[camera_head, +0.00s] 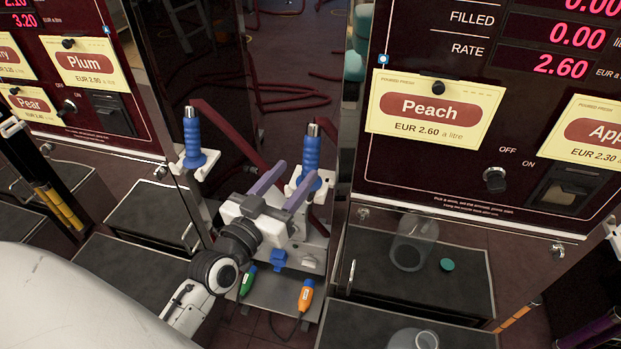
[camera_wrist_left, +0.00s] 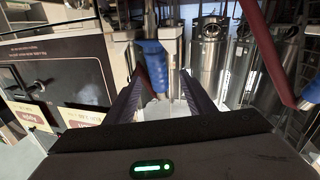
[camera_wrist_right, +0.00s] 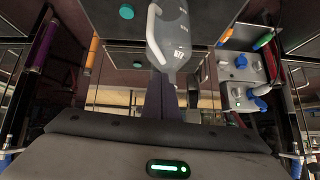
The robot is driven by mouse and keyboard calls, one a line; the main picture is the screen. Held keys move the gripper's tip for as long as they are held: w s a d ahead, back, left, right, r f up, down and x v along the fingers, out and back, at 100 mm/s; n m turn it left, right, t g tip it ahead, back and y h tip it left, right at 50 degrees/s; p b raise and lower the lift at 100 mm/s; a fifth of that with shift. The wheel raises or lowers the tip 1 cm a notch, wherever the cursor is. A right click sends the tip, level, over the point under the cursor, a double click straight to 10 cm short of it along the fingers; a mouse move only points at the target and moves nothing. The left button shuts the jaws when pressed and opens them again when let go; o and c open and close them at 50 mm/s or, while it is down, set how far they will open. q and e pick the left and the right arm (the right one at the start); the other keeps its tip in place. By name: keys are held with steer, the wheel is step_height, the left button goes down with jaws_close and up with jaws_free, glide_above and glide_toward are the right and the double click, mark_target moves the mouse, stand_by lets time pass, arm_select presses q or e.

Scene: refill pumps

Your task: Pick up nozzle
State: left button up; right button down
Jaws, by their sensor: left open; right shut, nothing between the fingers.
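One nozzle (camera_head: 191,135) is at the left. The other nozzle (camera_head: 311,150) is just right of centre. My left gripper (camera_head: 298,169) is open and empty, its purple fingers pointing at the right-hand nozzle. In the left wrist view that nozzle's blue handle (camera_wrist_left: 154,62) shows between the finger ends; whether they reach around it I cannot tell. My right gripper (camera_wrist_right: 161,82) is shut and empty, below a clear jar (camera_wrist_right: 172,35) in its wrist view.
A clear jar (camera_head: 412,243) and a green cap (camera_head: 447,265) are on the shelf under the Peach panel (camera_head: 430,110). Red hoses run behind the nozzles.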

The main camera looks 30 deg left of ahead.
mark_target(307, 162)
arm_select(q)
steer(key=shift+w+d, duration=0.2)
steer(key=shift+w, duration=3.35)
jaws_close()
